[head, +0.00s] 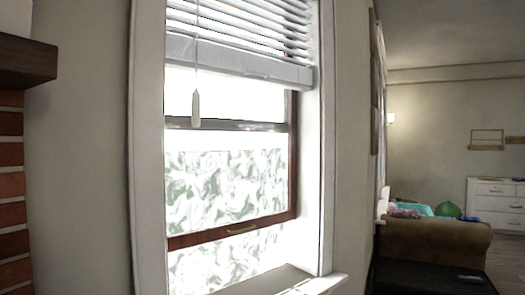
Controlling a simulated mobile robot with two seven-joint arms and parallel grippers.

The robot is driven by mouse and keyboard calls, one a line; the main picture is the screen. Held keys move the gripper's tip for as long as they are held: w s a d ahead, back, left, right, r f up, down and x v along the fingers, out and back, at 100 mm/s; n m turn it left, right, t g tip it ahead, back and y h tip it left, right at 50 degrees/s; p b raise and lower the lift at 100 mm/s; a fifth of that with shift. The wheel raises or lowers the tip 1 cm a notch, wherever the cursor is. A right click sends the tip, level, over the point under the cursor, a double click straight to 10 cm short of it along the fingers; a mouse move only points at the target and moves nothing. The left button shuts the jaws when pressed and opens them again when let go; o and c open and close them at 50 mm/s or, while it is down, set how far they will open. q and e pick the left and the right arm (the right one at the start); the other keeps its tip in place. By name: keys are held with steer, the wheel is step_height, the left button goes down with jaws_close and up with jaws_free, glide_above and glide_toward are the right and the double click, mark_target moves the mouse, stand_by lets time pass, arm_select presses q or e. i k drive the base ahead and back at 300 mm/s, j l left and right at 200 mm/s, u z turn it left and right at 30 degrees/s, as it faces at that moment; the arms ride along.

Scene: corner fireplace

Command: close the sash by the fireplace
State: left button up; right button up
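The window sash (278,219) by the fireplace has a dark reddish-brown frame and a bright, mottled pane. A small brass-coloured pull (242,230) sits on its bottom rail. The bottom rail is raised above the white sill (265,282), with a bright open gap between them. A dark horizontal rail (228,125) crosses the window higher up. Neither of my grippers is in view.
A white blind (240,55) with a hanging wand (196,108) covers the window top. The brick fireplace (11,185) and its dark mantel (25,62) stand at left. A brown sofa (435,240) and white drawers (497,203) are at right.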

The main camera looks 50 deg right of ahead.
mark_target(178, 242)
steer(key=z, duration=1.4)
steer(key=u, duration=1)
steer(key=l+u, duration=0.25)
steer(key=u, duration=0.25)
steer(key=l+u, duration=0.25)
steer(key=u, duration=0.2)
steer(key=l+u, duration=0.35)
steer(key=k+l+u, duration=0.15)
steer(key=l+u, duration=0.2)
steer(key=l, duration=0.2)
steer(key=k+l+u, duration=0.15)
steer(key=l+u, duration=0.15)
steer(key=l, duration=0.15)
steer(key=k+l, duration=0.2)
steer(key=l, duration=0.2)
steer(key=k+l+u, duration=0.1)
steer(key=l, duration=0.3)
steer(key=k+l+u, duration=0.1)
steer(key=k+l, duration=0.25)
